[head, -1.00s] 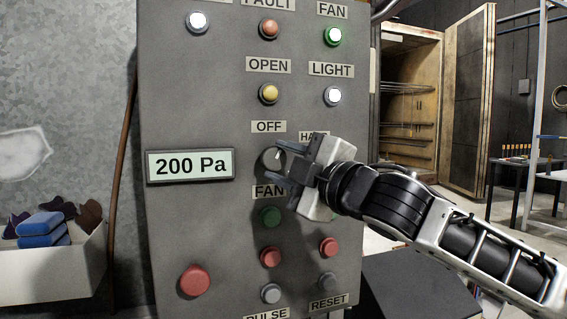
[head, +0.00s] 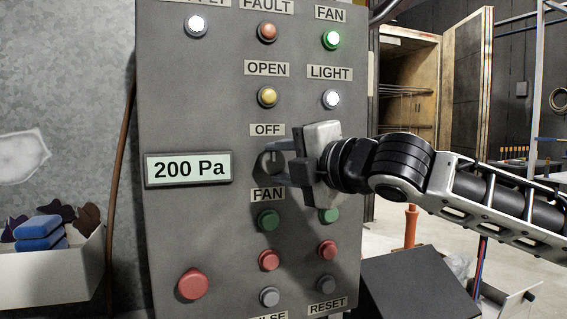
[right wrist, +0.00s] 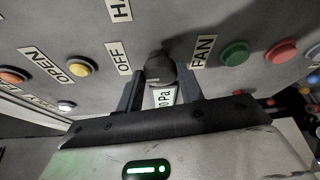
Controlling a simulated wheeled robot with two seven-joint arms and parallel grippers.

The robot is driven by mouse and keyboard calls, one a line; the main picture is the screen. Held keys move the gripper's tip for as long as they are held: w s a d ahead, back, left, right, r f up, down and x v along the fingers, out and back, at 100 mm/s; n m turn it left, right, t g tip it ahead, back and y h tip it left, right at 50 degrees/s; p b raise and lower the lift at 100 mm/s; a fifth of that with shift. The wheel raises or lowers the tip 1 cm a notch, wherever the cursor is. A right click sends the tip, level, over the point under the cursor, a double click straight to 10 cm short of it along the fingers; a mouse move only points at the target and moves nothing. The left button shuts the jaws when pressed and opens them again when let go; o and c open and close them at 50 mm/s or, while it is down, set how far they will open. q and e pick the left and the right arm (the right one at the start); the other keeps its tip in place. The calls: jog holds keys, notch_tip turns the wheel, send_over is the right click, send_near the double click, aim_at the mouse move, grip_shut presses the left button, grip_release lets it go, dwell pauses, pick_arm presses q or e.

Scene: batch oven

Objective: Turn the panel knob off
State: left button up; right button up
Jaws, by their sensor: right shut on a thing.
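The panel knob (head: 271,161) is a dark round knob on the grey control panel (head: 200,110), between the OFF label (head: 267,130) and the FAN label (head: 267,194). My right gripper (head: 275,162) reaches it from the right, with its fingers on either side. In the right wrist view the knob (right wrist: 160,68) sits between the two fingers of the gripper (right wrist: 162,82), which is shut on it. A light mark shows on the knob's side toward the OFF label (right wrist: 115,57). In the head view, the gripper hides part of the knob. My left gripper is out of view.
Lit lamps (head: 268,97) stand above the knob, with a 200 Pa display (head: 188,168) to its left. Green and red buttons (head: 269,260) lie close below. A white bin (head: 60,275) is at the left, and an open oven (head: 410,95) at the back right.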

dwell(0.3)
jog(key=o, duration=1)
jog(key=b+v, duration=0.2)
jog(key=v, duration=1.4)
jog(key=shift+w, duration=0.1)
